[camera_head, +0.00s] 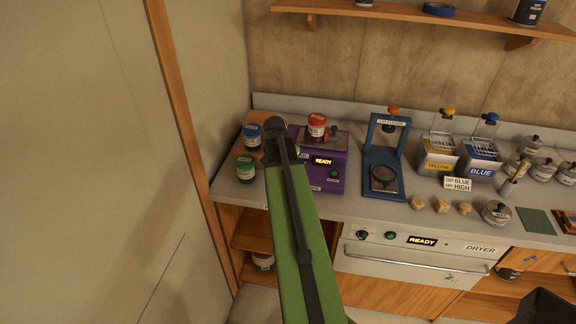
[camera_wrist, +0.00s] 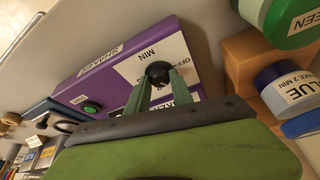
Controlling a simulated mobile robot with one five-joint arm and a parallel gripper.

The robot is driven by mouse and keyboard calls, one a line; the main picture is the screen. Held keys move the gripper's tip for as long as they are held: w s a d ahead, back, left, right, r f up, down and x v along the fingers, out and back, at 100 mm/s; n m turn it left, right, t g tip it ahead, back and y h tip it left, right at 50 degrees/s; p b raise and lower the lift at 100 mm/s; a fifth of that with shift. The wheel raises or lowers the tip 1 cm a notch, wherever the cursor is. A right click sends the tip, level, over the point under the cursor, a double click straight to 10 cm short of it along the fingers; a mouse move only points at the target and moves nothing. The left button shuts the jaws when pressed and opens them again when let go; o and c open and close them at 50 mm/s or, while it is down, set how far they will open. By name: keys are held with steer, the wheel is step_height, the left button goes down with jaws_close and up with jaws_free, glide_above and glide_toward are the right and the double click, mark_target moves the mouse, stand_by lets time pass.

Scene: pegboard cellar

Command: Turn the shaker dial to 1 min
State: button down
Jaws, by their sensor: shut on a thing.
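The purple shaker (camera_head: 325,181) stands on the counter, with a lit READY display (camera_head: 323,161) and a green button (camera_head: 333,174). A red-lidded jar (camera_head: 316,126) sits on its top. The wrist view shows the shaker's purple face (camera_wrist: 118,66) and its black dial (camera_wrist: 158,70) on a white label reading OFF and MIN. My gripper (camera_wrist: 159,84) is shut on the dial, one green finger on each side. The dial's pointer and most of its scale are hidden. In the head view my arm covers the dial.
The dryer (camera_head: 418,262), also showing READY, is below the counter.

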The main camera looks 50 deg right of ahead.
steer(key=shift+s, duration=0.1)
steer(key=c, duration=1.1)
jaws_free()
steer(key=shift+c, duration=0.2)
steer(key=shift+r, duration=0.1)
steer(key=p+v, duration=1.6)
steer(key=v, duration=0.1)
steer(key=shift+r, duration=0.1)
